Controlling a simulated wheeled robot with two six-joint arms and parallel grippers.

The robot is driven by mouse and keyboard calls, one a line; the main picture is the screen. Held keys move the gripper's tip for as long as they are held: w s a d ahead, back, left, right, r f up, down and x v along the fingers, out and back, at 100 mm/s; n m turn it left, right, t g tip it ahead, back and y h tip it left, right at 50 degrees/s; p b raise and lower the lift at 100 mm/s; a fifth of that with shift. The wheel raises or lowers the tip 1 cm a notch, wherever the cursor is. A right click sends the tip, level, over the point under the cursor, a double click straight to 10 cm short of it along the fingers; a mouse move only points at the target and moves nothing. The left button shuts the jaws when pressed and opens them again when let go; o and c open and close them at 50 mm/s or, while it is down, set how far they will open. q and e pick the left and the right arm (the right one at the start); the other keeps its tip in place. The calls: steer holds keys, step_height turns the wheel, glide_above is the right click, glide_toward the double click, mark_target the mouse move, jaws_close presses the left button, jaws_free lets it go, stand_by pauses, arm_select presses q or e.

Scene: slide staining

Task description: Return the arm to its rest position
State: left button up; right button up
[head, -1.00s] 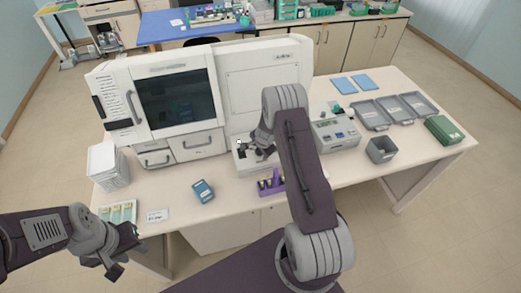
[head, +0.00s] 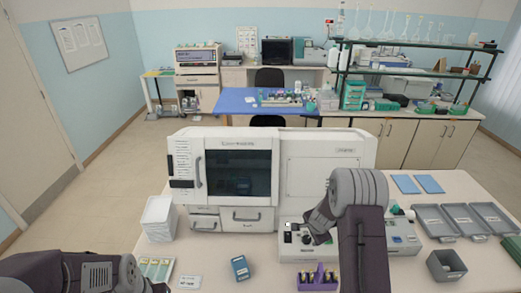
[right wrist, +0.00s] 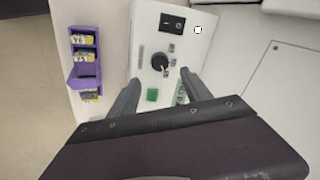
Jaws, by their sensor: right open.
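My right arm reaches over the bench in the head view. Its gripper (head: 314,236) is at the small white device (head: 290,252) in front of the large machine, partly hidden by my wrist. In the right wrist view my right gripper (right wrist: 160,93) is open, with nothing between its fingers. The fingers are over the device's panel, which has a black switch (right wrist: 172,23), a round knob (right wrist: 159,62) and a green button (right wrist: 152,95). My left arm is at the lower left of the head view; its gripper is mostly cut off by the bottom edge.
A purple rack (head: 318,284) with yellow-labelled vials stands just in front of the device. The large white machine (head: 325,160) is behind. A blue box (head: 240,268), a white stack (head: 158,220), grey trays (head: 433,222) and a grey bin (head: 445,268) share the bench.

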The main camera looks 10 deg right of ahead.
steer(key=w+a+f+n+t+b, duration=0.25)
steer(key=a+b, duration=0.45)
steer(key=b, duration=0.5)
steer(key=s+a+f+n+g+y+b, duration=0.1)
steer(key=s+a+f+n+y+b, duration=0.15)
steer(key=s+a+n+b, duration=0.35)
steer(key=s+f+n+g+b, duration=0.1)
steer(key=s+f+n+g, duration=0.1)
steer(key=s, duration=0.7)
steer(key=s+a+f+n+g, duration=0.1)
steer(key=s+f+n+g, duration=0.1)
steer(key=s+n, duration=0.3)
steer(key=s+g+h, duration=0.1)
steer(key=s, duration=0.3)
steer(key=shift+s+a+b, duration=0.15)
steer(key=shift+a+b, duration=0.05)
steer(key=shift+b, duration=0.15)
steer(key=shift+n, duration=0.25)
